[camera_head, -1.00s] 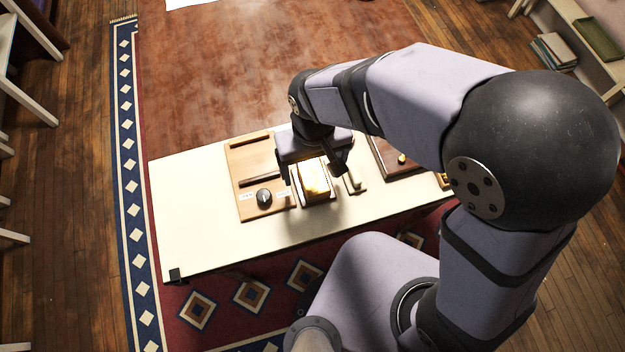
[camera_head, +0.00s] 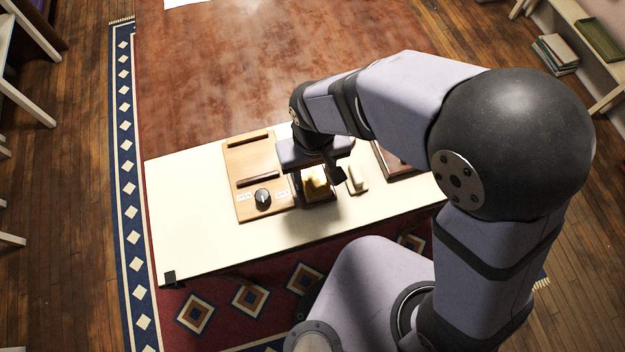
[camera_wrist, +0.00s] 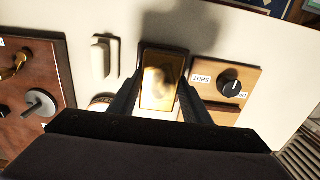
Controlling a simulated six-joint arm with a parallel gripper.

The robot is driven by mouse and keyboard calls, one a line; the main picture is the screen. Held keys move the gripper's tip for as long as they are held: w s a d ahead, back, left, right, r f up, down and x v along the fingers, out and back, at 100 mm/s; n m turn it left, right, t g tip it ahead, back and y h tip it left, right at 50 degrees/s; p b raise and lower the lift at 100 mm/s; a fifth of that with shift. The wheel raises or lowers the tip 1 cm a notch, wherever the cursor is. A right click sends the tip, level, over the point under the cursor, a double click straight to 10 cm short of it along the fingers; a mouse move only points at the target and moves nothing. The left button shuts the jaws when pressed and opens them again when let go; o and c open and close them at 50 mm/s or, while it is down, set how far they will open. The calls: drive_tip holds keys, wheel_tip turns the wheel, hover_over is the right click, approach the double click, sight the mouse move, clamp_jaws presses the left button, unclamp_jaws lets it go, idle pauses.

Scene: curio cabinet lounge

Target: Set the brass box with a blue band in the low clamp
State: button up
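The brass box (camera_wrist: 161,88) shows a shiny gold top in a dark surround in the wrist view. It also shows in the head view (camera_head: 316,183), partly under my gripper and in its shadow. No blue band can be made out. My gripper (camera_wrist: 161,84) is over the box, open, with one dark finger along each side; whether they touch it is unclear. A pale wooden board (camera_head: 237,165) with two dark bars and a black knob (camera_head: 263,196) stands beside the box. Its label (camera_wrist: 203,79) reads SHUT. Which clamp this is cannot be told.
A small pale block-like piece (camera_wrist: 100,57) stands on the other side of the box. Beyond it is a dark brown board (camera_wrist: 62,75) with a brass fitting and a grey knob. The cream table (camera_head: 190,220) is clear on the left.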

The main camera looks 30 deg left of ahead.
sight(307, 172)
drive_tip(key=c, duration=0.3)
drive_tip(key=shift+r+p, duration=3.05)
drive_tip(key=shift+p, duration=0.1)
drive_tip(key=shift+c, duration=0.2)
drive_tip(key=shift+w+a+r+n+p, duration=0.1)
drive_tip(key=shift+a+r+n+p, duration=0.2)
drive_tip(key=shift+a+n+p, duration=0.35)
drive_tip(key=s+a+n+p, duration=0.1)
drive_tip(key=a+n+p, duration=0.6)
drive_tip(key=a+n, duration=0.7)
drive_tip(key=n, duration=0.2)
drive_tip(key=shift+s+r+n, duration=0.25)
drive_tip(key=shift+r+n, duration=0.05)
drive_tip(key=shift+n, duration=0.05)
drive_tip(key=shift+f, duration=0.1)
